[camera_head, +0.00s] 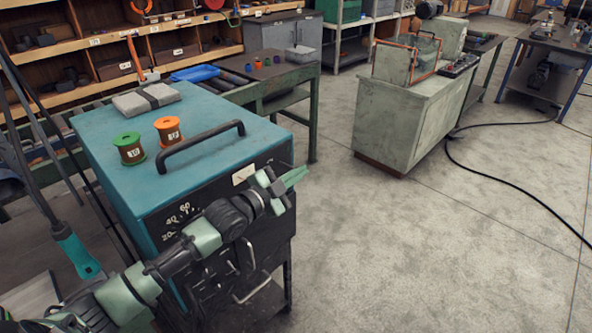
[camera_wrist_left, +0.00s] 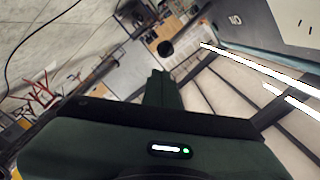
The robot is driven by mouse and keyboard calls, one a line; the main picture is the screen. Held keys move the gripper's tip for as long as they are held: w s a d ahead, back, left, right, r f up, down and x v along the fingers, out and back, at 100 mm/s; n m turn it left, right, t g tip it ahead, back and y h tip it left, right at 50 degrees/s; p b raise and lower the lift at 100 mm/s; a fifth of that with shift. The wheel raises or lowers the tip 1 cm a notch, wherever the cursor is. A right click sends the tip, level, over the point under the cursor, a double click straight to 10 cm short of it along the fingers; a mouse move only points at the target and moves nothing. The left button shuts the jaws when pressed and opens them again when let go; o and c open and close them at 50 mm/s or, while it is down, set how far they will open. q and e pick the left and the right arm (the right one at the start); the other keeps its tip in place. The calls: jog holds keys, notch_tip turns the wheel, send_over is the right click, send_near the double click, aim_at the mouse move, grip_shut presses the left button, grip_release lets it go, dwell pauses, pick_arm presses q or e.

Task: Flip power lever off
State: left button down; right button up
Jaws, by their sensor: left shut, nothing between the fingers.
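A teal power unit (camera_head: 112,185) with a dark front panel stands at the left in the head view. The panel has a white-marked dial (camera_head: 183,215) and a small pale meter (camera_head: 243,174). My left arm crosses in front of the panel and hides much of it. I cannot make out the power lever for certain. My left gripper (camera_head: 291,180) is shut and empty, near the panel's upper right corner; I cannot tell whether it touches. In the left wrist view its dark green fingers (camera_wrist_left: 162,90) are together. My right gripper is not in view.
A black handle (camera_head: 200,145), a green spool (camera_head: 129,149), an orange spool (camera_head: 168,131) and a grey block (camera_head: 146,97) are on the unit's top. A grey cabinet (camera_head: 395,125) stands to the right. The floor (camera_head: 420,250) between is clear, with a black cable (camera_head: 500,182) farther right.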

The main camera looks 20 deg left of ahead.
pick_arm(q)
jog(key=shift+w+a+f, duration=0.2)
jog(key=shift+a+f, duration=0.2)
jog(key=shift+f, duration=0.1)
